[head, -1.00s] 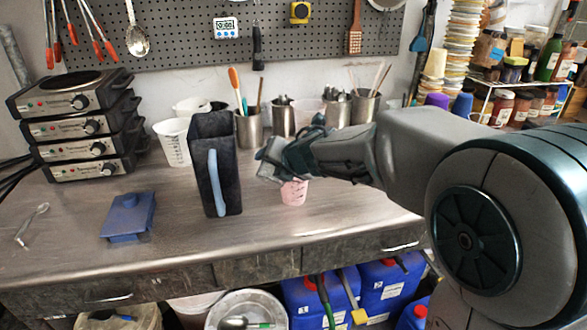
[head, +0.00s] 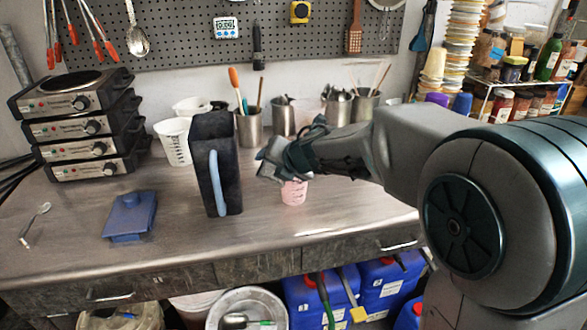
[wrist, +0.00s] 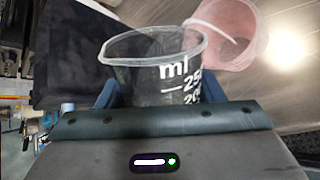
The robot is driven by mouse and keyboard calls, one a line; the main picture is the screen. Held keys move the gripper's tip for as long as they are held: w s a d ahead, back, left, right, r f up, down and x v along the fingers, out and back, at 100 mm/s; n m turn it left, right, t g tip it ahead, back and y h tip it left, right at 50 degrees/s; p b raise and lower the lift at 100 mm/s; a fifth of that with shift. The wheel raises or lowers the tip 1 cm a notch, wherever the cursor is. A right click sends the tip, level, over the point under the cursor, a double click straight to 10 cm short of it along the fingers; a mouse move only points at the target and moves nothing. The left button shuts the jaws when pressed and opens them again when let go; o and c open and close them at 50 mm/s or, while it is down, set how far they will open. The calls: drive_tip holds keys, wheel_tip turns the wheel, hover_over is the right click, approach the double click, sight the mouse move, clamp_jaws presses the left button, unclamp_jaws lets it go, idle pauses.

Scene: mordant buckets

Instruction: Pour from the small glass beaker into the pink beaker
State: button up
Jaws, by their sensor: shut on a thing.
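The small glass beaker (wrist: 150,78) is clear with white "ml" markings and sits between my gripper's blue fingers in the wrist view. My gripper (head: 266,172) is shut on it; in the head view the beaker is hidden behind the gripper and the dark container. The pink beaker (head: 294,191) stands upright on the metal bench, just below and to the right of the gripper. It also shows beyond the glass beaker's rim at the upper right of the wrist view (wrist: 226,58). I cannot tell whether liquid is flowing.
A tall black container (head: 208,170) with a pale blue handle stands close left of my gripper. A blue lidded box (head: 130,215) lies further left. Metal cups of tools (head: 283,120) line the back. The bench front (head: 330,235) is clear.

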drive_tip(key=shift+r+m+g+p, duration=0.3)
drive_tip(key=shift+r+g+p, duration=0.15)
drive_tip(key=shift+p, duration=1)
idle(0.7)
drive_tip(key=shift+f+g+y+p, duration=0.25)
drive_tip(key=shift+y+p, duration=0.05)
drive_tip(key=shift+p, duration=0.15)
idle(1.0)
drive_tip(key=f+t+b, duration=0.1)
drive_tip(key=b, duration=0.4)
drive_tip(key=shift+f+n+t+b, duration=0.25)
drive_tip(key=shift+n+t+b, duration=0.05)
drive_tip(key=shift+n+b, duration=0.1)
drive_tip(key=t+b, duration=0.1)
drive_tip(key=h+b, duration=0.1)
drive_tip(key=b, duration=0.1)
drive_tip(key=shift+w+r+n+t, duration=0.1)
drive_tip(key=shift+r+n+t, duration=0.25)
drive_tip(key=shift+n+t, duration=0.05)
drive_tip(key=shift+b, duration=0.85)
drive_tip(key=shift+r, duration=0.3)
drive_tip(key=shift+f, duration=0.1)
